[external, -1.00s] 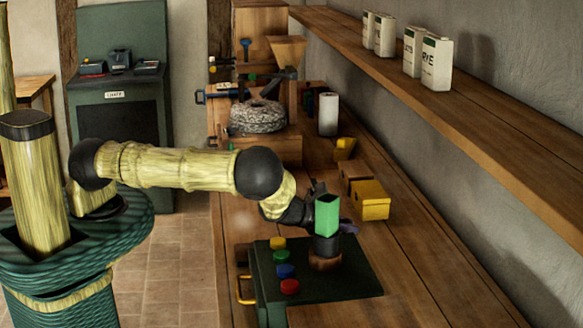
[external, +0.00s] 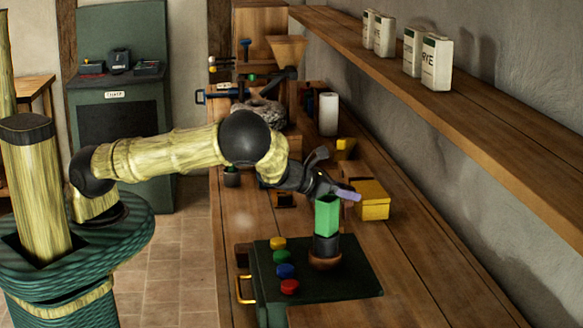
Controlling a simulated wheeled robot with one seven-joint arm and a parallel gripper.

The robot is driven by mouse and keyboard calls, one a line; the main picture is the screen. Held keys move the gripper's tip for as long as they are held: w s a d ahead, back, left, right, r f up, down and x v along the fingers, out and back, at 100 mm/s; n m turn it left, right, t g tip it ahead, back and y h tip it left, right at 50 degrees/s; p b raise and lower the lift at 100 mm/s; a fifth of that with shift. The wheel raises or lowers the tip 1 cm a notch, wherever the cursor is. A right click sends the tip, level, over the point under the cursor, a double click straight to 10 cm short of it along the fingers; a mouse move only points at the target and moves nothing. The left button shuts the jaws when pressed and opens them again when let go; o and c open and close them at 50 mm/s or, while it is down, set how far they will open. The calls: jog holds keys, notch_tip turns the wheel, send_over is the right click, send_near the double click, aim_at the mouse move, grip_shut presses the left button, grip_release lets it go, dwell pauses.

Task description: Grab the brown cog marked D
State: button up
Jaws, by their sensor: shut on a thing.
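On the dark green box (external: 358,284) on the bench stands an upright stack: a brown round piece (external: 325,262) at the bottom, a black piece (external: 326,244) above it, and a green piece (external: 327,216) on top. The brown piece could be the cog, but no letter D is readable. My gripper (external: 338,192) is just above the green piece, tilted down to the right. It looks shut on a flat lilac piece (external: 350,196), seen nearly edge-on at its tip. The jaws are too small to show the grip clearly.
Yellow, green, blue and red buttons (external: 288,286) line the box's left side. A yellow box (external: 373,200) stands right of my gripper. A white cylinder (external: 328,114) and a millstone are farther back. A shelf (external: 470,110) with white cartons overhangs the bench. The front right bench is clear.

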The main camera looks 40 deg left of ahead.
jog(key=shift+r, duration=0.4)
dwell(0.4)
